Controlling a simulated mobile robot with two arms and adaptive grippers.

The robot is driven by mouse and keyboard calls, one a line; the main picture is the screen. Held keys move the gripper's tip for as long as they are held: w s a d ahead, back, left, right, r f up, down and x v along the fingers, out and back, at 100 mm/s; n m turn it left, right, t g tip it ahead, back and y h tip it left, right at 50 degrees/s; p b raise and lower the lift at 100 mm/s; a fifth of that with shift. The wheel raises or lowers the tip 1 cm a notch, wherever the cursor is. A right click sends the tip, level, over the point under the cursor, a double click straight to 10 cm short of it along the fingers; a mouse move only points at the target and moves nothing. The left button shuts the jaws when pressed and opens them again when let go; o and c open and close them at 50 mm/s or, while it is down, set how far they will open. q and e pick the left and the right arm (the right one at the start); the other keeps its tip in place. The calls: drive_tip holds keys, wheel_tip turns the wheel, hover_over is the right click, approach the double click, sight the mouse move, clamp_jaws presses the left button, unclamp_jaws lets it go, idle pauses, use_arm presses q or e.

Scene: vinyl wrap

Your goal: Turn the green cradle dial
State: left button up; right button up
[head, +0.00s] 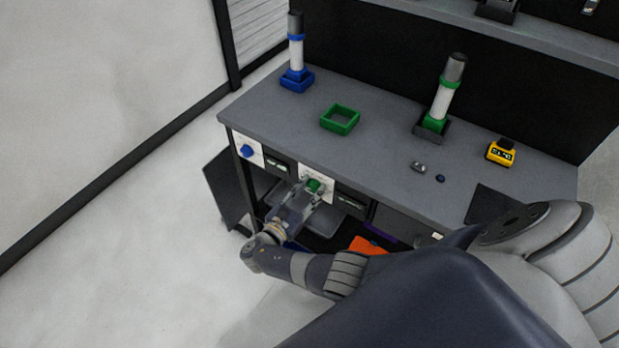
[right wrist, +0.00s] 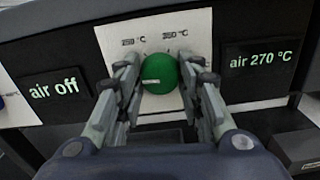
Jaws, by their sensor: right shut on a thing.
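The green dial (head: 314,185) sits on a white panel (head: 318,174) on the bench front. In the right wrist view, the round green dial (right wrist: 172,92) has a white mark on its left side. My right gripper (head: 312,192) is shut on the dial, with one finger on each side in the wrist view (right wrist: 164,90). A small screen (right wrist: 54,90) left of the panel reads "air off". Another screen (right wrist: 262,60) on the right reads "air 270 °C". A green square cradle (head: 340,128) stands empty on the bench top. My left gripper is not in view.
A blue dial (head: 246,151) is further left on the bench front. On the bench top (head: 385,125) are a blue cradle (head: 297,85) holding a tool, a green-collared tool (head: 447,92) in a dark cradle, and a yellow device (head: 500,153). An orange item (head: 366,245) lies below.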

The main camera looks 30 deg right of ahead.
drive_tip(key=shift+n, duration=0.6)
drive_tip(key=o, duration=1.1)
drive_tip(key=v, duration=0.7)
drive_tip(key=shift+a, duration=0.25)
